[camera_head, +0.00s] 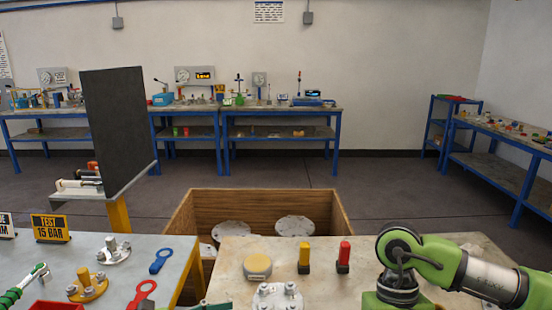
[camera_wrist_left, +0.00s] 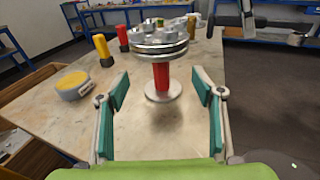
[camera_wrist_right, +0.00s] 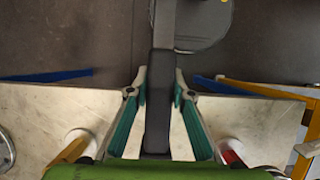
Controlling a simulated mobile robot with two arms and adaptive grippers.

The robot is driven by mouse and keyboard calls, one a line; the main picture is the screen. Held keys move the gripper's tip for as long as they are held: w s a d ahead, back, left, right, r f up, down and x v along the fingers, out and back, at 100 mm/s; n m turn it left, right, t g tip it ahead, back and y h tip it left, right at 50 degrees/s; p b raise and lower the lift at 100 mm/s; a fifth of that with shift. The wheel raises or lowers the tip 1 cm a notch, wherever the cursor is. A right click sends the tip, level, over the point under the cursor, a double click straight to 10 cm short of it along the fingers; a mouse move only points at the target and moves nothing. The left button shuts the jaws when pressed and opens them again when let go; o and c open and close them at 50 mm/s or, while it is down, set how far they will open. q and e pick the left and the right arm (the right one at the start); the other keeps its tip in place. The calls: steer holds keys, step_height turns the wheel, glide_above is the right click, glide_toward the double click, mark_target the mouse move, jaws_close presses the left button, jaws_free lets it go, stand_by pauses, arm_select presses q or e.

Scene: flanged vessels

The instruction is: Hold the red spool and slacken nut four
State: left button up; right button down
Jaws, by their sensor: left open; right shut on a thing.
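The flanged vessel shows in the left wrist view, with a red spool (camera_wrist_left: 161,76) between a round base and a stacked metal flange (camera_wrist_left: 160,45) bearing nuts. Its top flange (camera_head: 278,297) also shows at the bottom of the head view; the spool is hidden there. I cannot read which nut is number four. My left gripper (camera_wrist_left: 162,92) is open, with the spool ahead between its fingers and apart from them. My right gripper (camera_wrist_right: 158,90) is shut on a dark grey bar-shaped handle (camera_wrist_right: 158,120), which runs forward to a grey part.
On the worktop (camera_head: 225,270) stand a yellow round case (camera_head: 257,266), a yellow-capped tool (camera_head: 304,257) and a red-capped tool (camera_head: 343,256). A wooden crate (camera_head: 262,200) lies behind. The left bench holds flanges, spanners and a "TEST 15 BAR" sign (camera_head: 50,228). A dark panel (camera_head: 115,130) stands behind it.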

mark_target(278, 300)
arm_select(q)
steer(key=f+b, duration=0.2)
steer(key=f, duration=0.2)
steer(key=shift+w+d+b, duration=0.1)
steer(key=shift+d+b, duration=0.15)
steer(key=shift+b, duration=0.15)
steer(key=shift+w+d+r, duration=0.1)
steer(key=shift+d, duration=0.2)
steer(key=p+x, duration=0.1)
steer(key=x, duration=0.6)
steer(key=shift+d, duration=0.3)
steer(key=shift+x, duration=0.85)
arm_select(e)
steer(key=shift+d+f, duration=0.2)
steer(key=shift+f, duration=1.25)
arm_select(q)
steer(key=shift+c, duration=0.3)
steer(key=c, duration=1.5)
steer(key=shift+w, duration=0.1)
